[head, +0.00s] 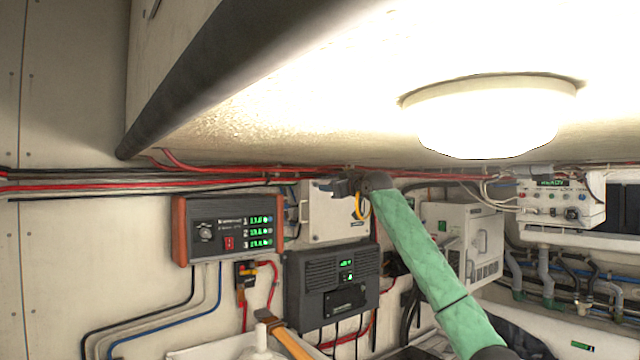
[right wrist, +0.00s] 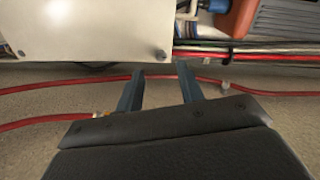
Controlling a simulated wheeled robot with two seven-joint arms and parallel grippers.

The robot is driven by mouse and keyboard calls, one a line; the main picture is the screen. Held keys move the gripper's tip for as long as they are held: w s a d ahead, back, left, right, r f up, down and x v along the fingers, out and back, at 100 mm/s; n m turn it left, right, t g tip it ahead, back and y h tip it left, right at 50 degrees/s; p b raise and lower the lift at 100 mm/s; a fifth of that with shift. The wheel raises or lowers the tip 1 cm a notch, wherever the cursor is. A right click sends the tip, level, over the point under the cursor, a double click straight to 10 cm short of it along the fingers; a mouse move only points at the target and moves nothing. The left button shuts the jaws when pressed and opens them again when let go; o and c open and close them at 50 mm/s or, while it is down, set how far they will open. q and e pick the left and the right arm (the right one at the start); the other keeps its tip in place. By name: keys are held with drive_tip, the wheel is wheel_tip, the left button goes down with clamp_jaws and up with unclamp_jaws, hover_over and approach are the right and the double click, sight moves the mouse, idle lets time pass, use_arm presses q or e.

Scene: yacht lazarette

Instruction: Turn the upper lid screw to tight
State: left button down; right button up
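The white box with the flat lid (head: 328,225) hangs on the back wall in the head view. Its lid (right wrist: 85,25) fills the upper left of the right wrist view. A small lid screw (right wrist: 161,55) shows near the lid's edge, just beyond the fingertips and between their lines. My right gripper (head: 340,187) is at the top of the box in the head view and covers part of its upper edge. Its two fingers stand apart and empty in the right wrist view (right wrist: 160,70). The screw's turn position is too small to read. My left gripper is not in view.
Red and black cables (head: 120,186) run along the wall just above the box. An orange-ended display unit (head: 230,229) hangs to the left, a dark charger (head: 332,283) below, and a white cabinet (head: 465,240) to the right. A low ceiling with a lamp (head: 490,115) lies above.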

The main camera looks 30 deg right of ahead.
sight(317, 185)
drive_tip(key=w, duration=0.1)
drive_tip(key=w+p, duration=0.2)
drive_tip(key=w, duration=0.1)
drive_tip(key=shift+a, duration=0.25)
drive_tip(key=shift+w+p, duration=0.45)
drive_tip(key=shift+w, duration=0.2)
drive_tip(key=shift+f, duration=0.1)
clamp_jaws()
